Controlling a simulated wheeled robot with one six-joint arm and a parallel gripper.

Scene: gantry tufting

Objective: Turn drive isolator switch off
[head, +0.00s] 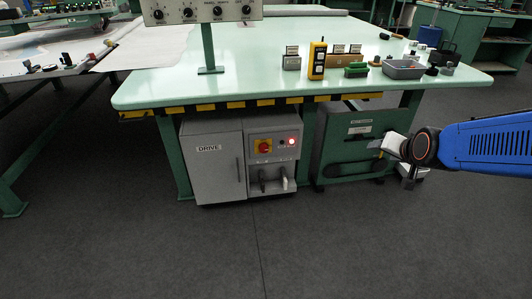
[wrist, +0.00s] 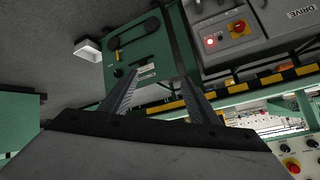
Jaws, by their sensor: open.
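The grey drive cabinet (head: 212,160), labelled DRIVE, stands under the front of the green table. On its right-hand panel is the isolator switch (head: 264,146), a red knob on a yellow plate. A lit red lamp (head: 291,141) is to its right. The switch also shows in the wrist view (wrist: 239,27), near the top and right of the fingers, with the picture turned over. My gripper (head: 398,160) is to the right of the cabinet, apart from the switch. In the wrist view its two fingers (wrist: 148,75) are spread with nothing between them.
A green machine housing (head: 345,140) stands right of the cabinet. Black and white handles (head: 274,181) sit below the switch. The pale green table top (head: 230,80) overhangs the cabinet, with a yellow-black striped edge (head: 235,105). The dark floor (head: 300,240) in front is clear.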

